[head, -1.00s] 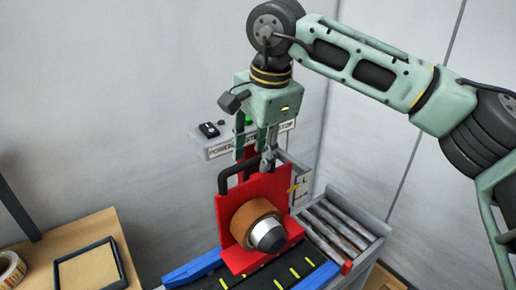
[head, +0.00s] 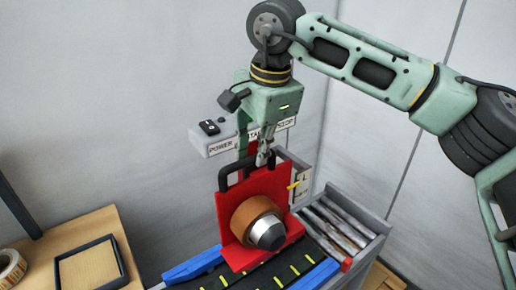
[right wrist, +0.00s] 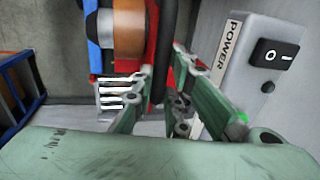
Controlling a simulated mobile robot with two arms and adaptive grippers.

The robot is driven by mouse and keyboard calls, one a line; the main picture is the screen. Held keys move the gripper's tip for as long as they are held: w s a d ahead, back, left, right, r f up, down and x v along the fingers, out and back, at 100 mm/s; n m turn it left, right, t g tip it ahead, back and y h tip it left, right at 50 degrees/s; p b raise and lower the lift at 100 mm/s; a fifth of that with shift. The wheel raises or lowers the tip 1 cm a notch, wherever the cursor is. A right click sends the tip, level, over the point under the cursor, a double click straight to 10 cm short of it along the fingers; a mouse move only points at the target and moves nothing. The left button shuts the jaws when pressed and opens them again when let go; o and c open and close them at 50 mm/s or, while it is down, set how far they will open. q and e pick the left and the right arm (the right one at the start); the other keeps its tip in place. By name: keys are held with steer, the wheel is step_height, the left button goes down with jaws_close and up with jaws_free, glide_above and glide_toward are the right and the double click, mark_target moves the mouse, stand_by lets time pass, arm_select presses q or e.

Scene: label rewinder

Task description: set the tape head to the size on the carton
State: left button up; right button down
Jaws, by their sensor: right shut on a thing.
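The tape head is a red plate (head: 229,210) with a brown tape roll (head: 243,214) and a grey hub (head: 264,235), upright over the black conveyor. A black handle (head: 222,180) rises from its top; it also shows in the right wrist view (right wrist: 160,45). My right gripper (head: 253,160) is shut on this handle, its fingers (right wrist: 163,78) on both sides of it. A yellow pointer (head: 293,186) sticks out from the plate beside a light scale (head: 302,183) with an L; its other marks are too small to read. The carton and my left gripper are not in view.
A grey control box (head: 221,146) labelled POWER, START and STOP stands close behind my right gripper, with a black rocker switch (right wrist: 276,55). Metal rollers (head: 335,225) lie right of the tape head. A wooden table (head: 77,232) with a dark-framed tray (head: 116,256) is at left.

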mark_target(258, 176)
step_height(258, 176, down, 6)
steer(key=b, duration=0.4)
steer(key=shift+f, duration=0.1)
steer(key=shift+s, duration=0.1)
steer(key=c, duration=1.7)
jaws_free()
steer(key=shift+c, duration=0.2)
steer(key=shift+r, duration=0.3)
step_height(258, 176, up, 11)
steer(key=s+d, duration=0.1)
steer(key=shift+s+d+r, duration=0.2)
steer(key=shift+s, duration=0.2)
